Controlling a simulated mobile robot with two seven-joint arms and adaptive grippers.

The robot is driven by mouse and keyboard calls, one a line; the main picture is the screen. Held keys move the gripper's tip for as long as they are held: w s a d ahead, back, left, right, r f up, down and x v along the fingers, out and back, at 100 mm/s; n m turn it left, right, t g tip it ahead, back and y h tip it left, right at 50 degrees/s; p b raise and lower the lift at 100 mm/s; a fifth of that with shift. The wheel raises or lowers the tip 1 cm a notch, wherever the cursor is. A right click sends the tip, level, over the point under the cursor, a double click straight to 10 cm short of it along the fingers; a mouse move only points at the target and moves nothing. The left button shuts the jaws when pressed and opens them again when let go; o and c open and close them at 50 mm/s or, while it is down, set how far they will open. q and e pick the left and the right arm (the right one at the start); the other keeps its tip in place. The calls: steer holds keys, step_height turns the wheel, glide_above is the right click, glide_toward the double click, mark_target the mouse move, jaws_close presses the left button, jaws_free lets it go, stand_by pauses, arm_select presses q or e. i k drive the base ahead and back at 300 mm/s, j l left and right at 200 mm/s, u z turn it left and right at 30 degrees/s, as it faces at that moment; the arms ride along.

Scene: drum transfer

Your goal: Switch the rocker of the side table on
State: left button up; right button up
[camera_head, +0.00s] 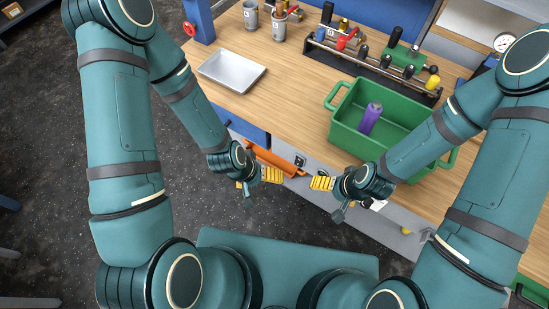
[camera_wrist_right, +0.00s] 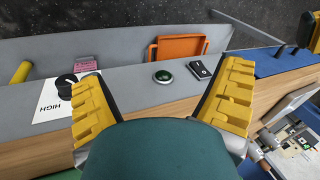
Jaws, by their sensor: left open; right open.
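The side table's grey front panel (camera_wrist_right: 120,50) shows in the right wrist view. On it, a small black rocker (camera_wrist_right: 199,71) with white marks sits beside a round green button (camera_wrist_right: 163,76); which way the rocker is set I cannot tell. The rocker also shows small in the head view (camera_head: 300,160). My right gripper (camera_head: 322,183) is open and empty in front of the panel; its yellow fingers flank the button and rocker in the wrist view, apart from both. My left gripper (camera_head: 272,175) is open and empty, left of the right one, near an orange part (camera_head: 278,161).
A black knob (camera_wrist_right: 66,84) on a "HIGH" label sits farther along the panel. The wooden top (camera_head: 290,110) carries a metal tray (camera_head: 231,71), a green crate (camera_head: 345,134) with a purple bottle (camera_head: 370,118), and a valve rack (camera_head: 375,66).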

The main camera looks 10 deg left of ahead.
mark_target(300, 160)
steer(key=k+j, duration=0.1)
steer(key=j, duration=0.3)
steer(key=k+j+z, duration=0.15)
steer(key=j, duration=0.25)
steer(key=k+j, duration=0.1)
steer(key=j, duration=0.3)
steer(key=z, duration=0.05)
